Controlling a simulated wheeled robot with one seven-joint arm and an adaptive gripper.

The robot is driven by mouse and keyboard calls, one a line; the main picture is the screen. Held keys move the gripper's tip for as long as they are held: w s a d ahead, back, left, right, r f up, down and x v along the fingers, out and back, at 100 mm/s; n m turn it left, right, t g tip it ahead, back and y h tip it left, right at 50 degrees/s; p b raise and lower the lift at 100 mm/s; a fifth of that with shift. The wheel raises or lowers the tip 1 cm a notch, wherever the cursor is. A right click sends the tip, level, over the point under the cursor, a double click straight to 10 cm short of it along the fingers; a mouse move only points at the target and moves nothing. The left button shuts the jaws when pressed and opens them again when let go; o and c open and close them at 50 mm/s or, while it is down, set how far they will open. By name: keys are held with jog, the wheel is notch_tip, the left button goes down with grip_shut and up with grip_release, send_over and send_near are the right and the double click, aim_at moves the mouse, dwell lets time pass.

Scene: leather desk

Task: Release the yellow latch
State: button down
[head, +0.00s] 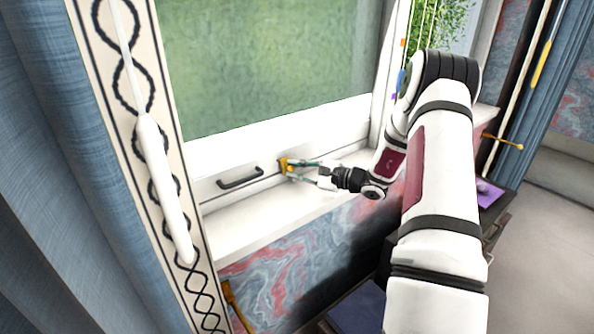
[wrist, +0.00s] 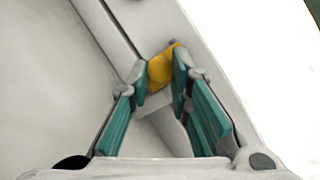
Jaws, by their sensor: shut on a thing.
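The yellow latch (head: 285,165) sits on the lower white window frame, just right of a dark handle. In the wrist view the latch (wrist: 162,68) lies between the tips of my gripper's teal fingers. My gripper (head: 294,169) reaches in from the right and is shut on the latch. In the wrist view my gripper (wrist: 160,82) has one finger on each side of the yellow piece. Part of the latch is hidden by the fingertips.
A dark handle (head: 240,178) is fixed on the window frame to the left. The white sill (head: 245,222) runs below. A patterned curtain strip with a white rod (head: 163,185) hangs at left. A purple item (head: 489,192) lies at right behind my arm.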

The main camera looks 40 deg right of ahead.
aim_at(283, 164)
jog(key=shift+a+r+m+g+h+p, duration=0.1)
jog(key=shift+r+m+g+h+p, duration=0.25)
jog(key=shift+r+g+p, duration=0.5)
jog(key=r+g, duration=0.1)
jog(key=g, duration=0.1)
jog(key=m+g+h+p, duration=0.1)
jog(key=shift+w+r+g, duration=0.1)
jog(key=shift+r+g, duration=0.25)
jog(key=shift+r, duration=0.05)
jog(key=shift+w+r+m+g, duration=0.35)
jog(key=shift+r+g, duration=0.15)
jog(key=shift+g, duration=0.7)
jog(key=shift+w+r+m+g+h+b, duration=0.2)
jog(key=shift+w+r+m+g+b, duration=0.15)
jog(key=shift+g+b, duration=0.55)
jog(key=shift+w+r+m+g+h+b, duration=0.15)
jog(key=shift+w+r+m+g+b, duration=0.15)
jog(key=shift+g+b, duration=0.6)
jog(key=shift+s+r+g, duration=0.1)
jog(key=shift+r+g, duration=0.05)
jog(key=shift+g, duration=0.15)
jog(key=c, duration=1.5)
grip_release()
jog(key=shift+o, duration=0.2)
jog(key=shift+s+p, duration=0.15)
jog(key=shift+p, duration=0.15)
